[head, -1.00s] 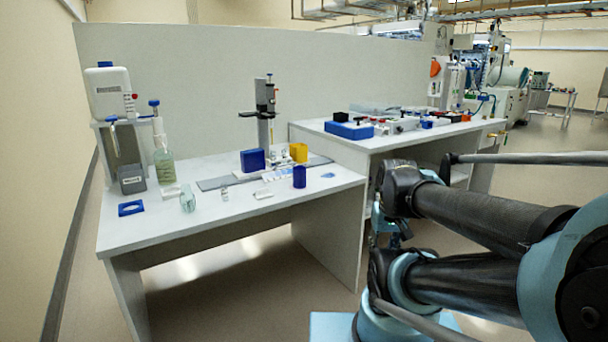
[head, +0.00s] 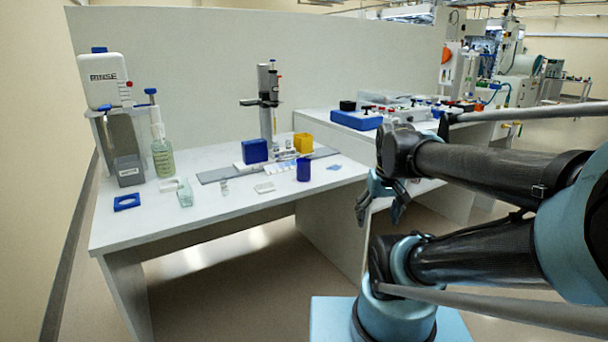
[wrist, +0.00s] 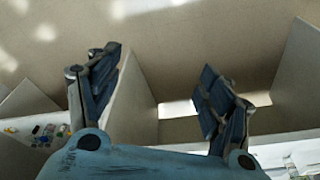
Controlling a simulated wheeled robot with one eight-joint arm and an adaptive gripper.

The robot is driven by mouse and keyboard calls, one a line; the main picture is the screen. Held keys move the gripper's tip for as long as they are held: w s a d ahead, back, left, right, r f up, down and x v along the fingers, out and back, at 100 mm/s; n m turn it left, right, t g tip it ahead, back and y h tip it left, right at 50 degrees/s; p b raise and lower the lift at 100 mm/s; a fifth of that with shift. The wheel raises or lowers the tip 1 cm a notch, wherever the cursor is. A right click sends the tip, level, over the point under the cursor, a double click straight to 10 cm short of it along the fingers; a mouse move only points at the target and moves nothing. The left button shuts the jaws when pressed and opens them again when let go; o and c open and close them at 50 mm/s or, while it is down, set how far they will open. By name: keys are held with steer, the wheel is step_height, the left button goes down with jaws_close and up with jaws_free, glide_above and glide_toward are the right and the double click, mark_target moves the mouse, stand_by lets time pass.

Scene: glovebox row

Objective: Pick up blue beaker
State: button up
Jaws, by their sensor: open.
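The blue beaker (head: 303,170) is a small dark blue cylinder. It stands upright near the front right part of the white bench (head: 130,229) in the head view. My gripper (head: 378,208) hangs in front of the bench's right end, to the right of the beaker and lower than it, and apart from it. In the wrist view my gripper (wrist: 160,95) has its two fingers spread wide with nothing between them. The beaker cannot be made out in the wrist view.
A blue block (head: 254,151) and a yellow block (head: 303,143) stand behind the beaker. A second bench (head: 350,148) adjoins at right. Open floor lies in front.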

steer(key=w+a+r+n, duration=0.1)
steer(key=w+a+r, duration=0.15)
steer(key=w, duration=0.25)
steer(key=w+a+r+n+y, duration=0.1)
steer(key=w+a+r, duration=0.1)
steer(key=w+r, duration=0.3)
steer(key=w+a+r+n, duration=0.1)
steer(key=w+a+r, duration=0.2)
steer(key=w, duration=0.3)
step_height(320, 180, up, 4)
steer(key=f+n+t+y, duration=0.1)
steer(key=n, duration=0.2)
glide_above(302, 168)
steer(key=d, duration=0.4)
steer(key=x, duration=1.1)
steer(key=a+x, duration=0.1)
steer(key=x, duration=0.4)
steer(key=shift+s+f, duration=0.25)
steer(key=shift+s, duration=0.05)
steer(key=c, duration=1.2)
